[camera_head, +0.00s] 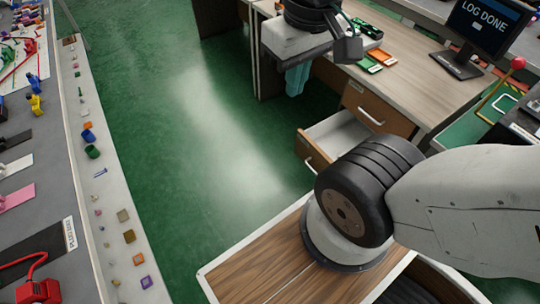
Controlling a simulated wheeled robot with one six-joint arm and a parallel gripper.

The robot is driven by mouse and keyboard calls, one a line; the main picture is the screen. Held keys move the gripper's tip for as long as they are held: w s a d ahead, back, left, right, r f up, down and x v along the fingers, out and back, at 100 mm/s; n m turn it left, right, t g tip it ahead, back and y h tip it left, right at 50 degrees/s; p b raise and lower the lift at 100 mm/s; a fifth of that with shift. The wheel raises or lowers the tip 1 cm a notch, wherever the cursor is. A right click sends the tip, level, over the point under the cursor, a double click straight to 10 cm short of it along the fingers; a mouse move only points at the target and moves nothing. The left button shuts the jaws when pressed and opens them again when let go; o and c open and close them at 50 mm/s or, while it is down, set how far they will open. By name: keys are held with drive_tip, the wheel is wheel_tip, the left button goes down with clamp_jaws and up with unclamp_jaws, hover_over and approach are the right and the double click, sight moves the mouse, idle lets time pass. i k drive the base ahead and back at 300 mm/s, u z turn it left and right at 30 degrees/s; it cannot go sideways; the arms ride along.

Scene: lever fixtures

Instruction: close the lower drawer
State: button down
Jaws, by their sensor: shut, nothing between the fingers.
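The lower drawer (313,150) is pulled out from the wooden desk, its light interior showing and its brown front facing left. Part of it is hidden behind my arm. Above it, the upper drawer (377,110) with a metal handle looks flush with the desk. My gripper (297,80), with teal fingers, points down beside the desk's left side, beyond the open drawer in the picture. It is shut and empty, and appears apart from the drawer.
The desk (425,75) carries a monitor (485,30) and small orange and green trays (378,58). Green floor (210,120) lies clear left of the drawer. A long bench (30,150) with many small objects runs along the left.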

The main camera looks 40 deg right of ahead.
sight(318, 146)
drive_tip(key=u, duration=0.2)
drive_tip(key=k, duration=0.6)
drive_tip(key=z, duration=0.85)
drive_tip(key=i, duration=0.5)
drive_tip(key=z, duration=0.05)
